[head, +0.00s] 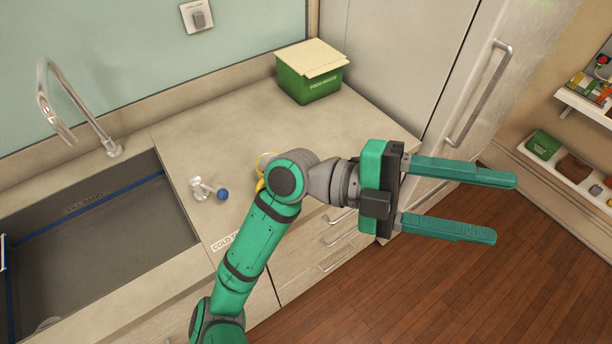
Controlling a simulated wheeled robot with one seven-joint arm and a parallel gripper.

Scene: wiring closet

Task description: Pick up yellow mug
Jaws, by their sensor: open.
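A small part of a yellow thing (261,165) shows on the counter just behind my arm; it looks like the yellow mug, with a thin curved edge visible. Most of it is hidden by my arm's wrist joint. My gripper (505,209) is open and empty. Its two green fingers point right, over the wooden floor beyond the counter's front edge. The gripper is well to the right of the yellow thing and apart from it.
The counter (220,135) holds a green box with a cream lid (310,74) at the back and a small clear item with a blue ball end (210,188). A sink (95,240) with a faucet (70,105) lies left. A tall cabinet (420,60) and shelves (560,165) stand right.

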